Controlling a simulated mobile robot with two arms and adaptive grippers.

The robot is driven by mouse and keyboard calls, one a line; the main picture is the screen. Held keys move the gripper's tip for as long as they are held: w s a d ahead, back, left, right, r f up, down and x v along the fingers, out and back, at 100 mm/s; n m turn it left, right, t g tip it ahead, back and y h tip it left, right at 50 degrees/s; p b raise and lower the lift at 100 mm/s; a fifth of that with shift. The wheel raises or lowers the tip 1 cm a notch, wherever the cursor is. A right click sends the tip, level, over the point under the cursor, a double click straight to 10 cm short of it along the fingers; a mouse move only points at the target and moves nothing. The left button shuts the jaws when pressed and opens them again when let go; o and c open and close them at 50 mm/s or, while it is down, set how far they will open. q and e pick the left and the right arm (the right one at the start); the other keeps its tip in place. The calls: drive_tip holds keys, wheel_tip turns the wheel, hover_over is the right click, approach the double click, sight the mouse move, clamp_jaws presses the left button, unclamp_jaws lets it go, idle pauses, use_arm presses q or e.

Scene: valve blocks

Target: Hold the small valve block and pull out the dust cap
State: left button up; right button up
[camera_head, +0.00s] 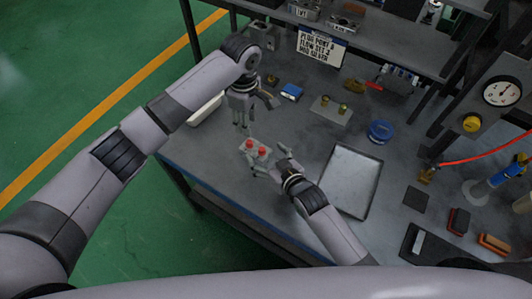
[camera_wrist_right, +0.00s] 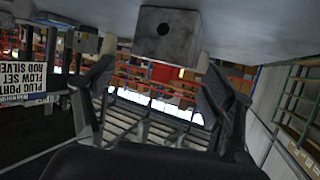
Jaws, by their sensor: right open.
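The caps are hidden in that view.
A grey tray (camera_head: 349,181) lies right of my right arm. A blue round container (camera_head: 380,131), a plate with brass fittings (camera_head: 331,111) and a blue item (camera_head: 291,91) stand behind. A white bin (camera_head: 205,109) is at the left edge.

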drive_tip(key=shift+w+a+f, duration=0.15)
drive_tip(key=shift+w, duration=0.1)
drive_tip(key=shift+c, duration=0.2)
drive_tip(key=c, duration=1.1)
drive_tip(key=shift+s+f, duration=0.1)
drive_tip(key=shift+s, duration=0.05)
clamp_jaws()
drive_tip(key=shift+c, duration=0.9)
unclamp_jaws()
drive_tip(key=shift+f, duration=0.1)
